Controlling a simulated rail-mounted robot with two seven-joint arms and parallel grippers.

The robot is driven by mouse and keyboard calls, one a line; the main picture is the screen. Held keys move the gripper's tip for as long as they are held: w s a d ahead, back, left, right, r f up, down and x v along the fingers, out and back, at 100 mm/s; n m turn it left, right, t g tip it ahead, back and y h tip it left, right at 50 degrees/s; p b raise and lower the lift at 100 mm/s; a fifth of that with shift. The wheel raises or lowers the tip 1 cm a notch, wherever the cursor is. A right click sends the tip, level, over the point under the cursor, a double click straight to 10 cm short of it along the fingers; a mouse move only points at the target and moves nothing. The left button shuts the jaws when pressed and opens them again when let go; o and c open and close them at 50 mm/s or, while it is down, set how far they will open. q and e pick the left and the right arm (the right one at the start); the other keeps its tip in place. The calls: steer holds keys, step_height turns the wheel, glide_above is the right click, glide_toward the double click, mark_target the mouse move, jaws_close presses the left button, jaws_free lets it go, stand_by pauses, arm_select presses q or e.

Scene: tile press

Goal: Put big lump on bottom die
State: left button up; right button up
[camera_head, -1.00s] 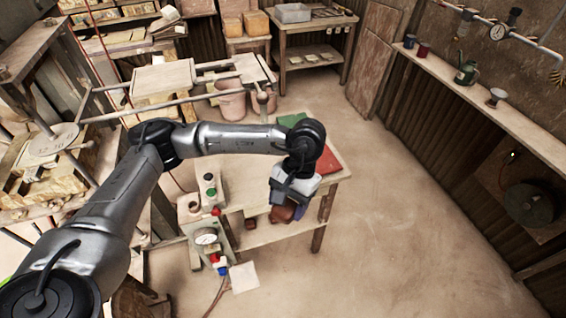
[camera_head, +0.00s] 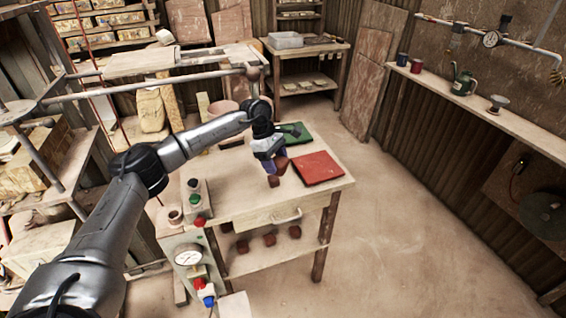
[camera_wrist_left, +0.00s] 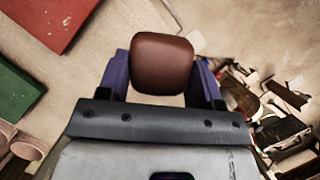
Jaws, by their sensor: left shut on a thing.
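A smooth reddish-brown lump (camera_wrist_left: 162,62) sits between the two blue fingers of my left gripper (camera_wrist_left: 161,80) in the left wrist view. The gripper is shut on it. In the head view my left gripper (camera_head: 272,163) holds the lump (camera_head: 281,165) over the worktable, just left of the red mat. Several brown lumps (camera_head: 269,240) lie on the table's lower shelf. I cannot make out the bottom die. My right gripper is not in view.
The worktable (camera_head: 240,205) carries a red mat (camera_head: 318,168) and a green mat (camera_head: 292,134). A control box with a gauge (camera_head: 188,258) stands at its front left. Metal bars (camera_head: 160,88) run behind my left arm. The floor to the right is clear.

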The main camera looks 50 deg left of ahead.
arm_select(q)
steer(key=n, duration=0.1)
steer(key=w+a+n+t, duration=0.1)
steer(key=w+n, duration=0.1)
steer(key=n, duration=0.1)
steer(key=shift+a+y, duration=0.3)
steer(key=shift+y, duration=0.1)
steer(key=n, duration=0.1)
steer(key=w+n+y, duration=0.1)
steer(key=n+t, duration=0.1)
steer(key=shift+w+a+r+n, duration=0.1)
steer(key=shift+w+r+n, duration=0.15)
steer(key=shift+n, duration=0.15)
steer(key=shift+n+t+y, duration=0.3)
steer(key=shift+n+y, duration=0.2)
steer(key=shift+n, duration=0.4)
steer(key=b, duration=0.3)
glide_above(255, 174)
step_height(255, 174, down, 7)
steer(key=shift+f, duration=0.1)
step_height(255, 174, down, 4)
steer(key=shift+r+b, duration=0.25)
steer(key=shift+b, duration=0.6)
steer(key=shift+f, duration=0.15)
steer(key=shift+w+f, duration=0.1)
steer(key=o, duration=1.1)
